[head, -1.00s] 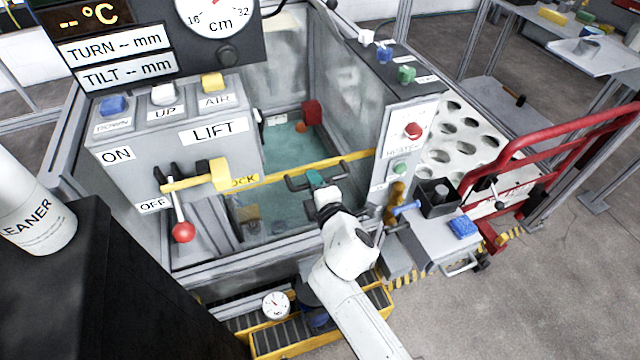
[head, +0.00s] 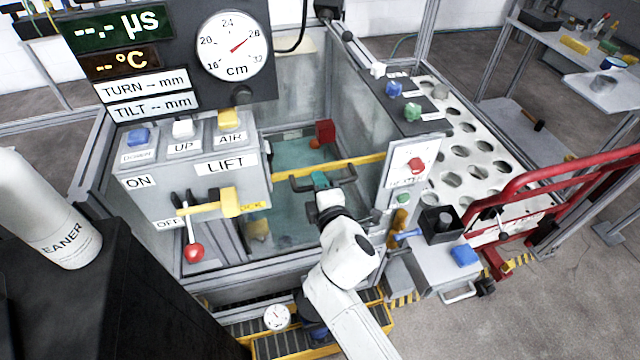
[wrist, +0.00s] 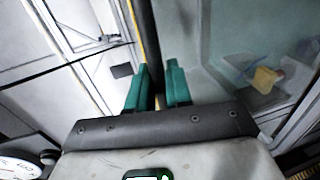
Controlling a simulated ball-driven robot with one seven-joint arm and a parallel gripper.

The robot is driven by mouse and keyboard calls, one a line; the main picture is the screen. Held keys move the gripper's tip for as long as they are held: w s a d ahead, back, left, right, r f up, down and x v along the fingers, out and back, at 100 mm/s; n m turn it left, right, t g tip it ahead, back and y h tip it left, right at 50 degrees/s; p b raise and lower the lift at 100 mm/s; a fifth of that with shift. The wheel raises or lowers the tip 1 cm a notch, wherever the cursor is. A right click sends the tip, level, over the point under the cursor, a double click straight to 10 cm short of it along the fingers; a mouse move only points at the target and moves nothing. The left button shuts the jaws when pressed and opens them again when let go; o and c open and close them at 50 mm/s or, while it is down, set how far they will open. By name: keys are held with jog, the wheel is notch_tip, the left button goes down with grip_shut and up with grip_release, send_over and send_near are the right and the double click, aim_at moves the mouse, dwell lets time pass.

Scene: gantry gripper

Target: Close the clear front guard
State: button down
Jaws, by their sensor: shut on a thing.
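The clear front guard (head: 285,222) spans the opening of the tank enclosure, between the grey LIFT box and the right-hand control panel. A yellow strip (head: 362,165) runs along its upper edge, and a dark bar handle (head: 297,187) sits just below the strip. My gripper (head: 320,180) is at this handle, with its green fingertips partly hidden behind my wrist. In the wrist view the green fingers (wrist: 157,85) stand on either side of the dark bar, closed on it. The opening above the yellow strip is uncovered.
The LIFT box (head: 200,170) with a yellow latch (head: 215,203) and red-knobbed lever (head: 194,252) stands left of the guard. On the right are a control panel (head: 408,160), a white holed plate (head: 470,150) and a red rail (head: 560,175). A black block stands front left.

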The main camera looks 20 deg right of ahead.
jog(key=c, duration=1.2)
grip_release()
jog(key=shift+r, duration=0.4)
jog(key=shift+c, duration=0.2)
jog(key=shift+o, duration=0.4)
jog(key=shift+f, duration=0.1)
jog(key=shift+s, duration=0.1)
jog(key=v, duration=1)
jog(key=shift+s+b, duration=0.3)
jog(key=shift+b, duration=0.1)
